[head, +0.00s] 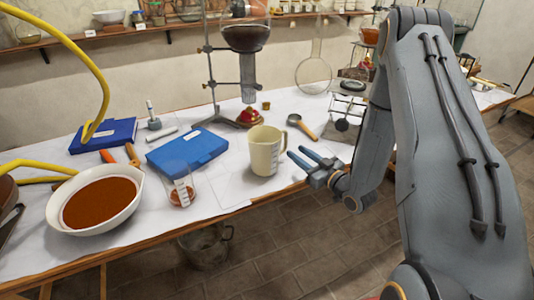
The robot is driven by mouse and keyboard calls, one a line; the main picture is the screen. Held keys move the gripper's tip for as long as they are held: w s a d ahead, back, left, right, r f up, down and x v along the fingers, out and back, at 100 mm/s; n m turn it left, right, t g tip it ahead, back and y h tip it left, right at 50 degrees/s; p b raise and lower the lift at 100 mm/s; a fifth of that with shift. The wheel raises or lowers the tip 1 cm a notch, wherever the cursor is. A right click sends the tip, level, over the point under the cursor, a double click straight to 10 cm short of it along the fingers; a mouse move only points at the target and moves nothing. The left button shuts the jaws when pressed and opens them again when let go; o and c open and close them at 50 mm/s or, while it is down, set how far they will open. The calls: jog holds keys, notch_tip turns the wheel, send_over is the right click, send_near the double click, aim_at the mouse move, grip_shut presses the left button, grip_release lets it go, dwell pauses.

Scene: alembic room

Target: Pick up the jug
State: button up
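The jug (265,151) is cream coloured with measuring marks and a handle on its right side. It stands upright near the front edge of the white-covered table in the head view. My gripper (300,158) is just to the right of the jug, pointing left towards it. Its two blue fingers are apart with nothing visible between them. The fingertips look close to the jug, but I cannot tell whether they touch it.
A small beaker (181,192) with red-brown contents and a blue box (188,149) stand left of the jug. A white bowl (128,220) of red-brown powder is farther left. A stand with a flask (246,40) rises behind. A magnifier (302,127) lies behind the gripper.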

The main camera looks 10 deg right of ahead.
aim_at(286, 144)
jog(key=shift+p+x, duration=0.45)
jog(key=shift+x, duration=1.1)
jog(key=shift+p+x, duration=0.75)
jog(key=shift+x, duration=1.5)
jog(key=shift+r, duration=0.2)
grip_shut()
jog(key=shift+r, duration=0.1)
